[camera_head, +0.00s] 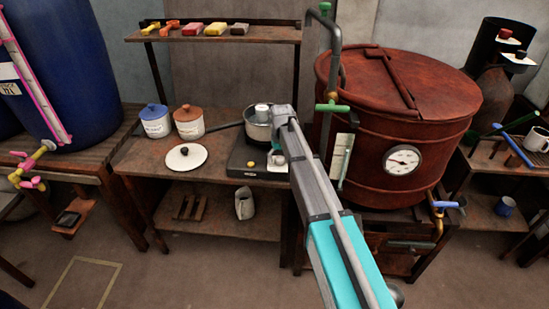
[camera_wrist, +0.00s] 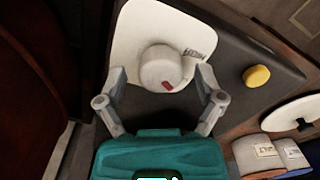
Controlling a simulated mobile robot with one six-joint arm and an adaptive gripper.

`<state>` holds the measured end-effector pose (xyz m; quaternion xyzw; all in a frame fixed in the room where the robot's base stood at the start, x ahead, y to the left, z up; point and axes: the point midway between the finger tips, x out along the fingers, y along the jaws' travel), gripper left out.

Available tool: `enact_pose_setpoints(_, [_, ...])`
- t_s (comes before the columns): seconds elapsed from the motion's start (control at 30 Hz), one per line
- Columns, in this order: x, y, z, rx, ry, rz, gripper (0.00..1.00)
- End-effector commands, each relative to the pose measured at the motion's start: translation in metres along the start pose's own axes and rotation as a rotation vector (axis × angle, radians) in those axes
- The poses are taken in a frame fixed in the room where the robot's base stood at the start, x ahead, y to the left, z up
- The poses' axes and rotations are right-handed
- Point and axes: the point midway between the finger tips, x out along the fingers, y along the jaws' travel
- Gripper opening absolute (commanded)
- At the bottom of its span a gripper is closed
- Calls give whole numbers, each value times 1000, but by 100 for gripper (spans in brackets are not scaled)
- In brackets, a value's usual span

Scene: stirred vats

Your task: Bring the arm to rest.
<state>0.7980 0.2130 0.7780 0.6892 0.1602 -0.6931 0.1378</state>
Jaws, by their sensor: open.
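My arm reaches from the bottom of the head view to the hot plate on the middle bench. My gripper (camera_head: 276,152) is over the hot plate's right side. In the wrist view my gripper (camera_wrist: 162,78) is open, with one finger on each side of a pale round knob (camera_wrist: 160,66) with a red mark. The knob sits on a cream panel (camera_wrist: 140,28) of the dark hot plate (camera_wrist: 240,55). Gaps show between the fingers and the knob, and nothing is held. In the head view my arm mostly hides the knob.
A metal pot (camera_head: 258,128) stands on the hot plate, beside my gripper. A large red-brown vat (camera_head: 350,165) stands close on the right, with a pipe (camera_head: 334,65) rising near my arm. Floor in front is clear.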

Motion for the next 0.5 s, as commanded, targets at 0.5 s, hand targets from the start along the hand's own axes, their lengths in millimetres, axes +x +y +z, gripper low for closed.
enact_pose_setpoints(0.5, [-2, 20, 52, 68, -7, 1, 87])
